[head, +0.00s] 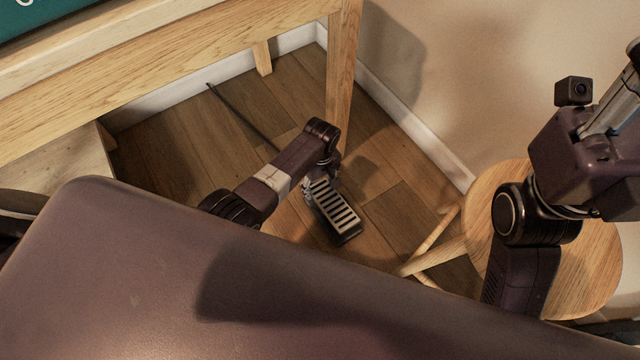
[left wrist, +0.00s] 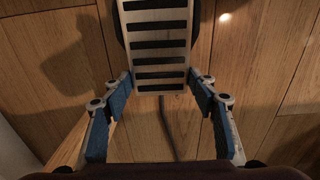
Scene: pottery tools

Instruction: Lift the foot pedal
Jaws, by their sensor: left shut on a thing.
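The foot pedal (head: 338,212) is dark with a pale slotted plate. In the head view it is over the wooden floor, below the wooden table and left of the stool. My left gripper (head: 322,184) reaches down to its far end. In the left wrist view, the blue-padded fingers of my left gripper (left wrist: 161,88) are shut on the two sides of the pedal (left wrist: 156,60) at its near end. Whether the pedal touches the floor is hard to tell. Part of my right gripper (head: 612,105) shows at the right edge; its fingertips are not visible.
A dark cable (head: 238,117) runs across the floor from the pedal side; it also shows in the left wrist view (left wrist: 166,128). A table leg (head: 341,80) stands close behind my left gripper. A round wooden stool (head: 590,265) is at the right.

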